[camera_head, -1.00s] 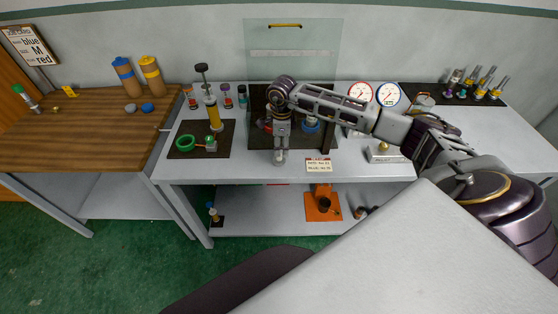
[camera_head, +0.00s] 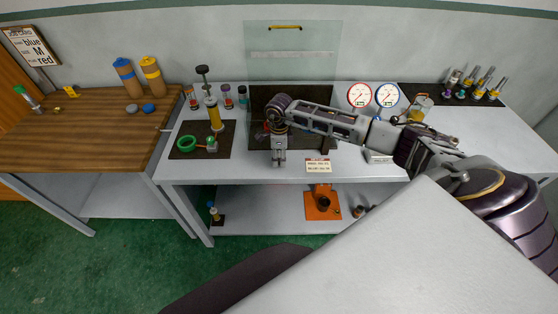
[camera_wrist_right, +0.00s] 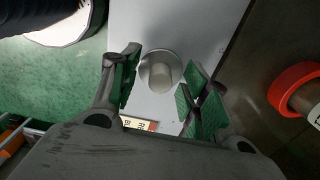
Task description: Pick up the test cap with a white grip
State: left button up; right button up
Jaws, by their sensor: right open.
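A test cap with a pale, whitish-grey round grip (camera_wrist_right: 161,76) stands on the grey bench top in the right wrist view. It lies between the spread green-padded fingers of my right gripper (camera_wrist_right: 162,92), with a gap to each pad. In the head view my right gripper (camera_head: 279,158) points down near the front edge of the bench. There the cap is hidden or too small to make out. My right gripper is open and empty. My left gripper is not in view.
A red-ringed pipe end (camera_wrist_right: 294,88) sits on the dark mat close by. A label card (camera_head: 318,165) is at the bench's front edge. A clear panel (camera_head: 292,50) stands behind. A green ring (camera_head: 187,143) and a yellow-bodied pump (camera_head: 213,115) are to the left.

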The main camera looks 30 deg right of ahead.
aim_at(279, 155)
jog(key=shift+f, duration=0.1)
jog(key=shift+c, duration=0.4)
jog(key=c, duration=0.9)
jog(key=shift+r, duration=0.75)
jog(key=shift+r+b, duration=1)
jog(key=shift+r, duration=3.3)
